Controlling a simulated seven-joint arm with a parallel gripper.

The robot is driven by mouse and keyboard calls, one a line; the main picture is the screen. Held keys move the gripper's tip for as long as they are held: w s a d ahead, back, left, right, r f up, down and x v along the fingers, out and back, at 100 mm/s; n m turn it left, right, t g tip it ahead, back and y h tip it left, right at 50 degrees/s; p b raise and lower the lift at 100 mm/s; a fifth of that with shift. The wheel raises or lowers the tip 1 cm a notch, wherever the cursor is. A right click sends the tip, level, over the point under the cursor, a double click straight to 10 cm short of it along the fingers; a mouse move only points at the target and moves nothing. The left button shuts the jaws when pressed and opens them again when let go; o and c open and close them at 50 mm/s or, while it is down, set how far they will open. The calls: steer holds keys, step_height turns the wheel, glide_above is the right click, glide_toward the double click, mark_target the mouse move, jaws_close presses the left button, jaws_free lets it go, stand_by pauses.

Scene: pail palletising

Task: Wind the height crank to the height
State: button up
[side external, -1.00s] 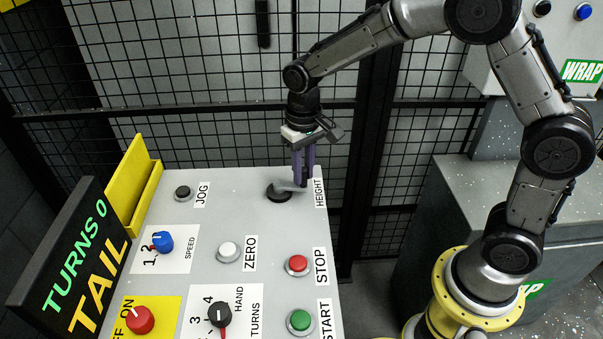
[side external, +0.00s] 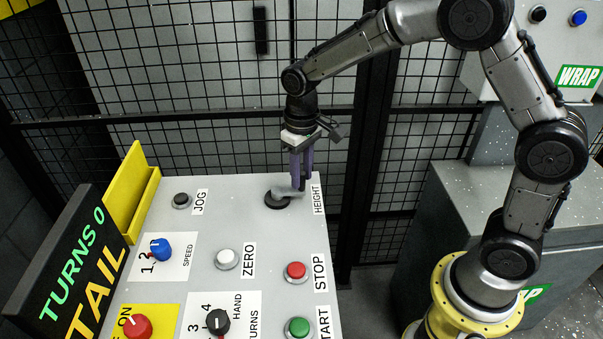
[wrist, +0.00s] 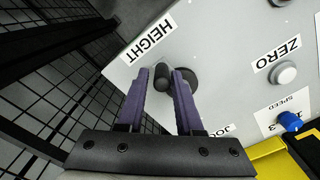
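The height crank (side external: 277,201) sits at the far right corner of the grey panel beside its HEIGHT label. It has a dark round hub, a short grey arm and a dark upright handle. In the wrist view the hub (wrist: 192,78) shows partly behind the right finger, and the handle (wrist: 161,77) stands between the fingertips. My gripper (side external: 302,184) has purple fingers and points down over the crank's outer end. In the wrist view my gripper (wrist: 161,82) appears closed around the handle; the exact contact is hard to see.
The panel holds a JOG button (side external: 181,200), a white ZERO button (side external: 227,259), red STOP (side external: 295,271), green START (side external: 298,327) and several knobs. A display (side external: 70,262) reads TURNS 0, TAIL. A yellow holder (side external: 134,190) and mesh fence (side external: 190,70) stand at the edges.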

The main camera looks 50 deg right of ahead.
steer(key=shift+o, duration=1)
step_height(320, 180, up, 14)
steer(key=shift+f, duration=0.1)
